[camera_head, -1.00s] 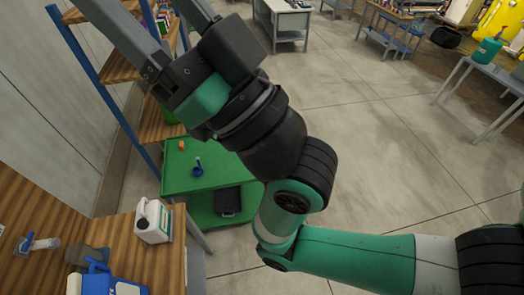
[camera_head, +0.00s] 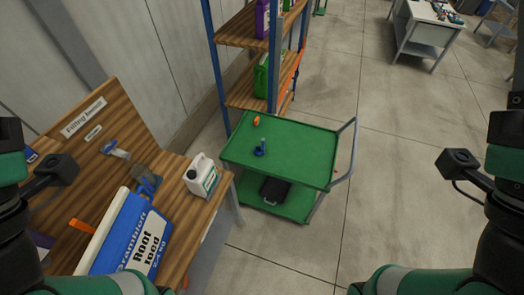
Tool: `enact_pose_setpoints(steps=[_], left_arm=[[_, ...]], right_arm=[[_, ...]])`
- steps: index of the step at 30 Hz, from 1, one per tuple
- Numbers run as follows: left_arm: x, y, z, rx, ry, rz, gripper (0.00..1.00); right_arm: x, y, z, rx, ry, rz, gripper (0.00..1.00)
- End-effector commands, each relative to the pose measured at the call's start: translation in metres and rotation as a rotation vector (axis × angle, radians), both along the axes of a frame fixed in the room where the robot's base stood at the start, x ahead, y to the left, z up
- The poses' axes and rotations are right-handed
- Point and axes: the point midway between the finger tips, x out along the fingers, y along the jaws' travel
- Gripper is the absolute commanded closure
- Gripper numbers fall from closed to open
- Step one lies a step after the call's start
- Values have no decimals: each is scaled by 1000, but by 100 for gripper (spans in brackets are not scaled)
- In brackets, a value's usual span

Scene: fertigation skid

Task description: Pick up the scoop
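I cannot tell for certain which thing is the scoop. A small blue object with an upright stem (camera_head: 260,149) stands on the top deck of the green cart (camera_head: 300,165). An orange handle-like piece (camera_head: 81,226) lies on the wooden bench beside the blue-and-white root feed bag (camera_head: 130,240). My arms show at the left and right picture edges, each with a black box-like part reaching inward. The fingers of both grippers are out of view, and neither arm is near the cart's blue object.
A white jug (camera_head: 201,176) stands at the bench's right end. A small orange item (camera_head: 256,121) lies on the cart, and a black case (camera_head: 274,190) is on its lower deck. A shelf rack (camera_head: 245,70) stands behind the cart.

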Motion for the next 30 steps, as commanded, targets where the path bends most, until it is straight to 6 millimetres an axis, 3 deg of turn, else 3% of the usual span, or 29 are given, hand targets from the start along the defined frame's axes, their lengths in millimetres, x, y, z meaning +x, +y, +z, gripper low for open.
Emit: enact_pose_setpoints(steps=[14,23,30], left_arm=[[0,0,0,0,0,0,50],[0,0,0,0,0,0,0],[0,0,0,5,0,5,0]], right_arm=[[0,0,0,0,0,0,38],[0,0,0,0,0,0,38],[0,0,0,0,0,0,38]])
